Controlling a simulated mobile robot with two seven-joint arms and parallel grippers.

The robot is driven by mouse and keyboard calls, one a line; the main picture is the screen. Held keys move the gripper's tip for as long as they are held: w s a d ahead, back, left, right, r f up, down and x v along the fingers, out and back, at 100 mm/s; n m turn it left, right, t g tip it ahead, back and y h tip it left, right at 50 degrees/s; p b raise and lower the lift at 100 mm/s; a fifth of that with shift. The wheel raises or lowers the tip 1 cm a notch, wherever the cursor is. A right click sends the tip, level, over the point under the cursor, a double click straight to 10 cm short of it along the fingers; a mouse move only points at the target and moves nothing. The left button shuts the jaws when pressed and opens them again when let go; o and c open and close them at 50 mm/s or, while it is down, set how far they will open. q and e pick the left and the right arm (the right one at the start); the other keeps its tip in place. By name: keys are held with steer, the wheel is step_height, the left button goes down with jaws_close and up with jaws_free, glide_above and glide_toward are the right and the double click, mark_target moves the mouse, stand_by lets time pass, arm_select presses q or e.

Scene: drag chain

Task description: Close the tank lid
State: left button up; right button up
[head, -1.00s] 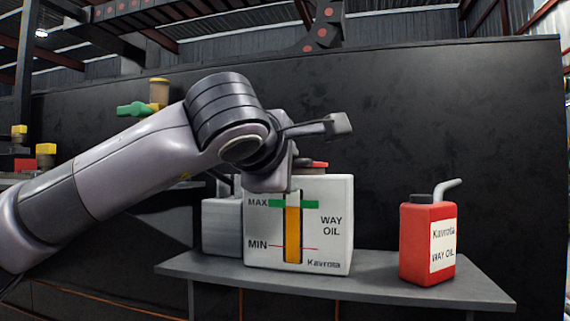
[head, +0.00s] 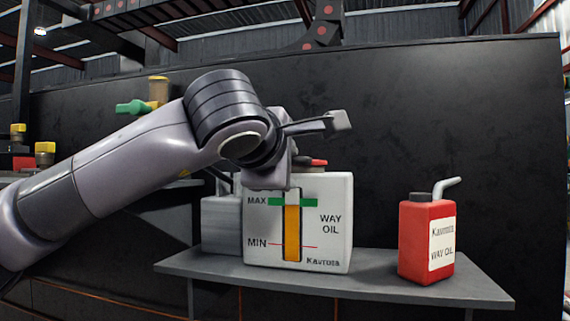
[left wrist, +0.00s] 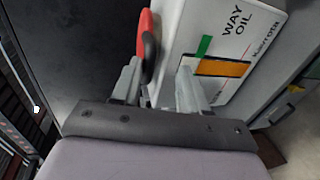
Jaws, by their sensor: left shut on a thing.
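The tank (head: 335,215) is a white box marked WAY OIL, with a MAX/MIN sight gauge, standing on a grey shelf. Its red lid (head: 316,162) shows at the top of the tank, partly hidden behind my left gripper (head: 272,180). In the left wrist view the red lid (left wrist: 147,38) has a dark rim and lies between the fingers of my left gripper (left wrist: 158,72), which is shut on it. The tank (left wrist: 240,40) is just to the right there. I cannot tell how the lid sits on the filler opening. My right gripper is not in view.
A red oil can (head: 416,240) with a grey spout stands on the shelf (head: 370,285) to the right of the tank. A grey block (head: 220,225) stands left of the tank. A dark wall panel (head: 460,120) rises behind. The shelf between tank and can is clear.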

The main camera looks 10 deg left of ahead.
arm_select(q)
steer(key=shift+w+f, duration=0.1)
steer(key=shift+f, duration=0.6)
steer(key=r+p+v, duration=0.1)
steer(key=v, duration=0.6)
steer(key=shift+r, duration=0.15)
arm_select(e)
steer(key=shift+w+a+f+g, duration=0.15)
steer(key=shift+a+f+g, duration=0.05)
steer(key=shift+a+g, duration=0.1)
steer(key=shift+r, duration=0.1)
